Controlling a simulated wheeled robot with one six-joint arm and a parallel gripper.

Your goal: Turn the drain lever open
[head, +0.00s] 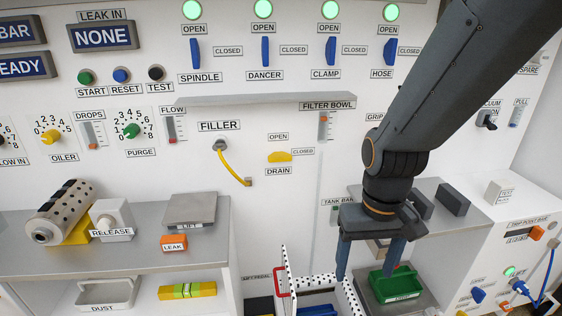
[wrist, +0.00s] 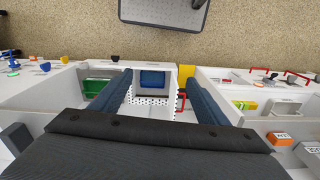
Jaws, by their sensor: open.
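The drain lever (head: 279,157) is a small yellow handle on the white panel in the head view, above the DRAIN label (head: 278,171). It lies roughly level, with the CLOSED label (head: 303,152) at its right and the OPEN label (head: 278,136) above it. My gripper (head: 369,265) is open and empty, pointing down, well to the right of and below the lever. In the wrist view my gripper (wrist: 158,82) shows its two blue fingers spread apart with nothing between them. The lever is not seen in the wrist view.
A grey ledge (head: 255,99) juts out above the lever. A yellow hose (head: 234,165) from the filler hangs to its left. An upright white flap with a red handle (head: 281,282) stands below. A green tray (head: 396,284) is under my gripper. The panel around the lever is clear.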

